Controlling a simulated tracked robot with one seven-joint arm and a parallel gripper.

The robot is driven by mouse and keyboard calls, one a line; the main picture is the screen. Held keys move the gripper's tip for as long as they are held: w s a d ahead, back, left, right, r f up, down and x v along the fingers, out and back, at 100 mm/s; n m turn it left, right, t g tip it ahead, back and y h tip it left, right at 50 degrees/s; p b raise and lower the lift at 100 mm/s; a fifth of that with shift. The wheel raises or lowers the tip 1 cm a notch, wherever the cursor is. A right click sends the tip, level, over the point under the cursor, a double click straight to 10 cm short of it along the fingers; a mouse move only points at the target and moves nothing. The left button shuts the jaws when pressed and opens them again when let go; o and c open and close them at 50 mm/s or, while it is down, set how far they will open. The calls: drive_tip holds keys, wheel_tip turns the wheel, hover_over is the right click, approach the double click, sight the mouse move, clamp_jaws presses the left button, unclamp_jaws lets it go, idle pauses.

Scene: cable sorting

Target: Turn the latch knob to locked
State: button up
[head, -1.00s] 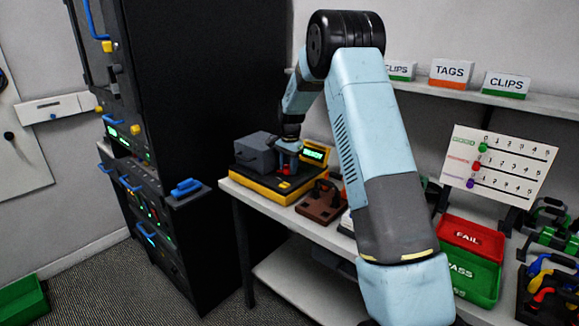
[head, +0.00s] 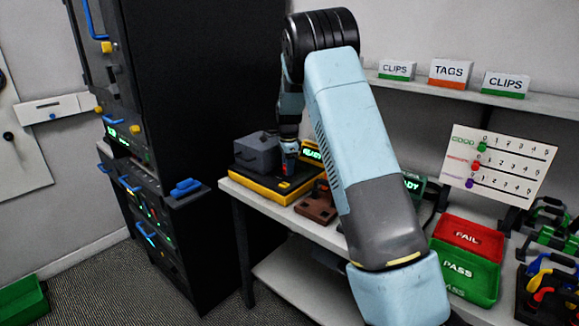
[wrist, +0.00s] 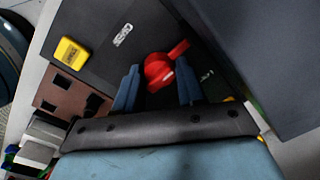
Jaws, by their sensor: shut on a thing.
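The red latch knob (wrist: 158,70) sits on a dark panel between my gripper's two blue fingers in the wrist view. Its pointer arm slants to the upper right. My gripper (wrist: 158,88) is shut on the knob. In the head view my gripper (head: 289,162) points down over the black and yellow device (head: 262,188) at the left end of the bench; the knob is mostly hidden there. A white label (wrist: 122,35) lies beyond the knob, and a green one (wrist: 207,75) shows by the right finger. I cannot read either surely.
A grey block (head: 257,153) rises from the device close beside my gripper. A small yellow display box (head: 311,152) stands behind it. A brown holed fixture (head: 315,205) is to the right. Red FAIL (head: 467,235) and green PASS (head: 460,270) bins stand farther right.

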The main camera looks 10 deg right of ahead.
drive_tip(key=shift+a, duration=0.3)
drive_tip(key=o, duration=1)
drive_tip(key=shift+d, duration=0.15)
drive_tip(key=r, duration=1.3)
drive_tip(key=shift+s+r, duration=0.3)
